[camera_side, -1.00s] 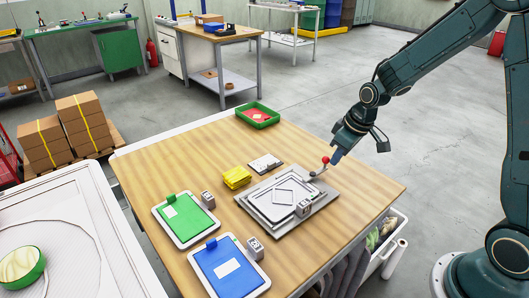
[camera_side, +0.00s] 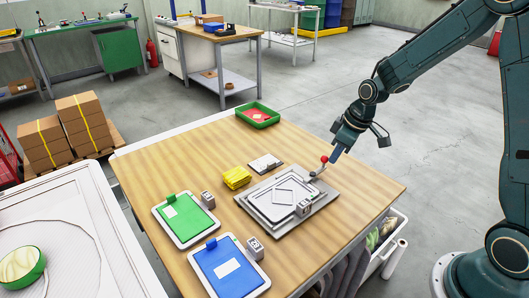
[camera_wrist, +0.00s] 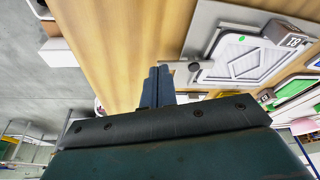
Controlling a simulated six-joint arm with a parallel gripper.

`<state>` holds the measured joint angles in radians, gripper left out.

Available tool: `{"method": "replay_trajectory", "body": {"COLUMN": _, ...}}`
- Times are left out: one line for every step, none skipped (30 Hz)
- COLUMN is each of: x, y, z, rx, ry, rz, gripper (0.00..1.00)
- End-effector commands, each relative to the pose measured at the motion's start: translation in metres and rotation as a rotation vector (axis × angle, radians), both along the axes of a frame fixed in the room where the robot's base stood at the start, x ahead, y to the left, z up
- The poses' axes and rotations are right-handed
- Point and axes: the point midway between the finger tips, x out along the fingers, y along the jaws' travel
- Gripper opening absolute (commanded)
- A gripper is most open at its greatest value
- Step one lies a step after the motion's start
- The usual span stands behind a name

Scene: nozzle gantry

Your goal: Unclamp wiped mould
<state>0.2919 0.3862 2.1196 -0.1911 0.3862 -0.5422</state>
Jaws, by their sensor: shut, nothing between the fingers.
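The mould (camera_side: 283,198), a pale tray-like frame with a diamond mark, lies flat on a grey base plate (camera_side: 345,194) on the wooden table; it also shows in the wrist view (camera_wrist: 240,62). A clamp lever with a red knob (camera_side: 325,159) rises at the plate's far right end. My gripper (camera_side: 335,157) is low just right of the knob, close to it; I cannot tell whether they touch. In the wrist view the fingers (camera_wrist: 158,84) are together and empty, beside the plate's edge. The red knob is not clearly visible there.
A small numbered block (camera_side: 303,208) sits at the mould's near edge. Yellow cloths (camera_side: 237,178), a small grey plate (camera_side: 265,163), a green clipboard (camera_side: 184,220), a blue clipboard (camera_side: 229,268) and a green tray (camera_side: 257,115) lie around. Table space right of the plate is clear.

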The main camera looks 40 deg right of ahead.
Motion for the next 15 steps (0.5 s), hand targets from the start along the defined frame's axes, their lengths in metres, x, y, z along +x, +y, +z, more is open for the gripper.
{"method": "replay_trajectory", "body": {"x": 0.002, "y": -0.001, "z": 0.0, "rx": 0.0, "ry": -0.001, "rz": 0.021, "gripper": 0.0}}
{"method": "replay_trajectory", "body": {"x": 0.003, "y": -0.002, "z": 0.0, "rx": 0.0, "ry": -0.001, "rz": 0.036, "gripper": 0.0}}
{"method": "replay_trajectory", "body": {"x": 0.005, "y": -0.002, "z": 0.0, "rx": 0.0, "ry": -0.001, "rz": 0.059, "gripper": 0.0}}
{"method": "replay_trajectory", "body": {"x": 0.006, "y": -0.002, "z": 0.0, "rx": 0.001, "ry": -0.001, "rz": 0.081, "gripper": 0.0}}
{"method": "replay_trajectory", "body": {"x": 0.007, "y": -0.003, "z": 0.0, "rx": 0.001, "ry": 0.0, "rz": 0.102, "gripper": 0.0}}
{"method": "replay_trajectory", "body": {"x": 0.009, "y": -0.004, "z": 0.0, "rx": 0.0, "ry": -0.001, "rz": 0.133, "gripper": 0.0}}
{"method": "replay_trajectory", "body": {"x": 0.011, "y": -0.004, "z": 0.0, "rx": 0.0, "ry": -0.001, "rz": 0.159, "gripper": 0.0}}
{"method": "replay_trajectory", "body": {"x": 0.013, "y": -0.004, "z": 0.0, "rx": 0.0, "ry": -0.001, "rz": 0.187, "gripper": 0.0}}
{"method": "replay_trajectory", "body": {"x": 0.015, "y": -0.005, "z": 0.0, "rx": 0.0, "ry": -0.001, "rz": 0.224, "gripper": 0.0}}
{"method": "replay_trajectory", "body": {"x": 0.017, "y": -0.005, "z": -0.001, "rx": 0.0, "ry": 0.0, "rz": 0.252, "gripper": 0.0}}
{"method": "replay_trajectory", "body": {"x": 0.019, "y": -0.005, "z": 0.0, "rx": 0.0, "ry": 0.0, "rz": 0.282, "gripper": 0.0}}
{"method": "replay_trajectory", "body": {"x": 0.021, "y": -0.005, "z": 0.0, "rx": 0.0, "ry": -0.001, "rz": 0.32, "gripper": 0.0}}
{"method": "replay_trajectory", "body": {"x": 0.023, "y": -0.005, "z": 0.0, "rx": 0.001, "ry": -0.001, "rz": 0.349, "gripper": 0.0}}
{"method": "replay_trajectory", "body": {"x": 0.025, "y": -0.005, "z": 0.0, "rx": 0.0, "ry": 0.0, "rz": 0.377, "gripper": 0.0}}
{"method": "replay_trajectory", "body": {"x": 0.027, "y": -0.005, "z": -0.001, "rx": 0.001, "ry": -0.001, "rz": 0.416, "gripper": 0.0}}
